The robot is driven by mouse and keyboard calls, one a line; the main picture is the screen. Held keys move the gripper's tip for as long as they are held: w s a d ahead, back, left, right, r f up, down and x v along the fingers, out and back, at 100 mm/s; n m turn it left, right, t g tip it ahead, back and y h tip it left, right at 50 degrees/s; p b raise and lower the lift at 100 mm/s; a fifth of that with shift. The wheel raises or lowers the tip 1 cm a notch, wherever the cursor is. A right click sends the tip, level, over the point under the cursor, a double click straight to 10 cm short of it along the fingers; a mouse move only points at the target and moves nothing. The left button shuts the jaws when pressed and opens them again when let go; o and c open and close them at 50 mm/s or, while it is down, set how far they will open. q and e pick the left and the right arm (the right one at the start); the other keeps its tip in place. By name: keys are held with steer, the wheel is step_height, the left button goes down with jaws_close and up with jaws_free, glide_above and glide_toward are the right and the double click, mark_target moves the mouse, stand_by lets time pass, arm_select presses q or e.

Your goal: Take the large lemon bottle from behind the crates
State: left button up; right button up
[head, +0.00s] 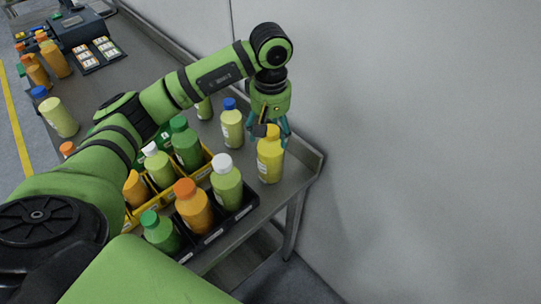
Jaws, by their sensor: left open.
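A yellow bottle with a yellow cap (270,160), which looks like the large lemon bottle, stands upright on the table near its right end, beyond the crates. My left gripper (271,129) is open and points down at the bottle's top. Its fingers show on either side of the cap and partly behind it; I cannot tell whether they touch it. The black crate (214,236) and the yellow crate (203,171) stand nearer to me, holding several bottles. My right gripper is not in view.
A pale yellow-green bottle with a blue cap (232,128) stands left of the yellow bottle. The wall (420,120) and the table's raised rim (307,152) are close on the right. More bottles and a dark machine (75,30) are at the far left.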

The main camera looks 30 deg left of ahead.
arm_select(q)
steer(key=shift+f, duration=0.3)
jaws_close()
steer(key=shift+r, duration=0.15)
